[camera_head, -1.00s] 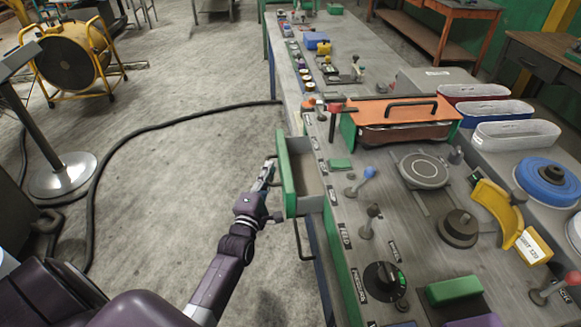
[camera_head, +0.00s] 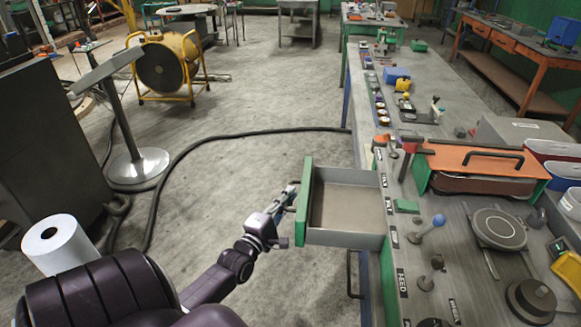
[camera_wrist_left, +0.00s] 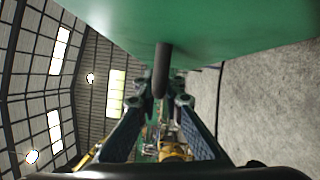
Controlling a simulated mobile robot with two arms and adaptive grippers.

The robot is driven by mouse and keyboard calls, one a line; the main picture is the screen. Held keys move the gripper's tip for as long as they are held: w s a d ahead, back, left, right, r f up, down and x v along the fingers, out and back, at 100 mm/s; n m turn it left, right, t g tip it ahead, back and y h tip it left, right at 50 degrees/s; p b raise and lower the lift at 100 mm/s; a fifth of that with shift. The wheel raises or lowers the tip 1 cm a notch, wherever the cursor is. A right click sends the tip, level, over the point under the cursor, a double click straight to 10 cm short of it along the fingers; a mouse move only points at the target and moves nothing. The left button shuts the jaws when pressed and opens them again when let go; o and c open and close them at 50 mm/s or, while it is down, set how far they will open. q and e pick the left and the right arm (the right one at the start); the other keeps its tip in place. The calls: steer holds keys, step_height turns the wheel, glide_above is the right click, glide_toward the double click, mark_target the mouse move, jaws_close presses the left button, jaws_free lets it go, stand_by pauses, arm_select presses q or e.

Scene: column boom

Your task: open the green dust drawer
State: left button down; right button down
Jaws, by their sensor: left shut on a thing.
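The green dust drawer (camera_head: 345,239) stands well out from the left side of the workbench. Its grey tray looks empty, and its green front (camera_head: 304,203) faces left. My left gripper (camera_head: 291,196) is at the outer side of that front, shut on the drawer's handle. In the left wrist view the dark handle bar (camera_wrist_left: 161,72) runs between the fingers of my left gripper (camera_wrist_left: 163,98), under the green front (camera_wrist_left: 200,25). My right gripper is in neither view.
The workbench (camera_head: 450,215) carries a blue-knobbed lever (camera_head: 437,221), a round plate (camera_head: 499,229) and an orange-topped unit (camera_head: 470,158). Another handle (camera_head: 351,274) sits below the drawer. A black cable (camera_head: 230,135) crosses the floor. A paper roll (camera_head: 58,243) stands at left.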

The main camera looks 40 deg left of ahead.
arm_select(q)
steer(key=c, duration=2)
jaws_free()
steer(key=shift+c, duration=0.2)
steer(key=shift+s, duration=0.1)
steer(key=v, duration=1.2)
